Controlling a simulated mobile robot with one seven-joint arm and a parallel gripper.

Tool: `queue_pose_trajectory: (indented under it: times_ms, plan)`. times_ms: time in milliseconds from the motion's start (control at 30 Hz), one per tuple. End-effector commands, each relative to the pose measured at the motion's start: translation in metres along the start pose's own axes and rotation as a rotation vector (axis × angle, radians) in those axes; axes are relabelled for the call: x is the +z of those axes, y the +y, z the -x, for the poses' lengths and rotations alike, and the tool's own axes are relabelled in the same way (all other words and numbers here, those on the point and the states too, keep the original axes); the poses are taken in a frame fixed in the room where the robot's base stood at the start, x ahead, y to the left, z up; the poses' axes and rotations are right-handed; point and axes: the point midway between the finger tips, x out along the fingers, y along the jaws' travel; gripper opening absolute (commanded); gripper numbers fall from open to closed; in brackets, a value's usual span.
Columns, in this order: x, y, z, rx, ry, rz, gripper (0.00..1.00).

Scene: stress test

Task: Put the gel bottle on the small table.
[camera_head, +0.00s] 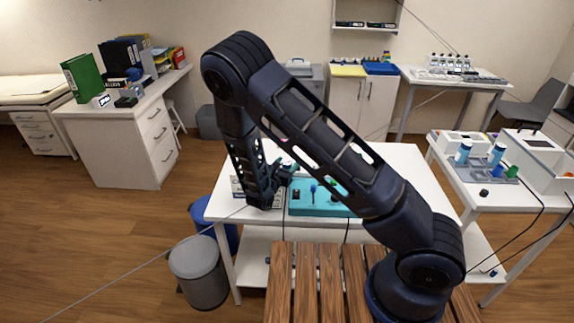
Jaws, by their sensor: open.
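My gripper (287,171) is over the white table (398,165) in the middle, low near the left part of a teal device (325,208). It is small and partly hidden by my own arm; nothing clear shows between its fingers. I cannot tell for sure which thing is the gel bottle. Two white and blue bottles, one on the left (463,153) and one on the right (496,155), stand upright in a grey holder on the right-hand white table (460,187). Which table is the small table is not clear.
A grey bin (199,273) and a blue bin (213,222) stand left of the middle table. A desk with folders (105,130) is at the left. My arm crosses above the middle table and hides part of its top. Thin cables hang at the right.

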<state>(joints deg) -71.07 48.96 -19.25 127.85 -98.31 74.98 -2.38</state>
Motion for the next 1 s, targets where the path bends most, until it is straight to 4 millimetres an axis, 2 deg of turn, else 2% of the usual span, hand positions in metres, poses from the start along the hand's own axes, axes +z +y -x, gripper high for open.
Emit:
queue_pose_trajectory:
  times_ms: [233,600,800,1000]
  plan:
    - [0.000,0.001,0.046,0.004,0.002,0.000,0.58]
    - [0.050,0.000,0.044,0.001,0.000,-0.003,0.58]
    - [0.065,0.000,0.044,0.002,0.001,-0.001,0.58]
    - [0.070,0.000,0.044,0.001,0.000,0.001,0.58]
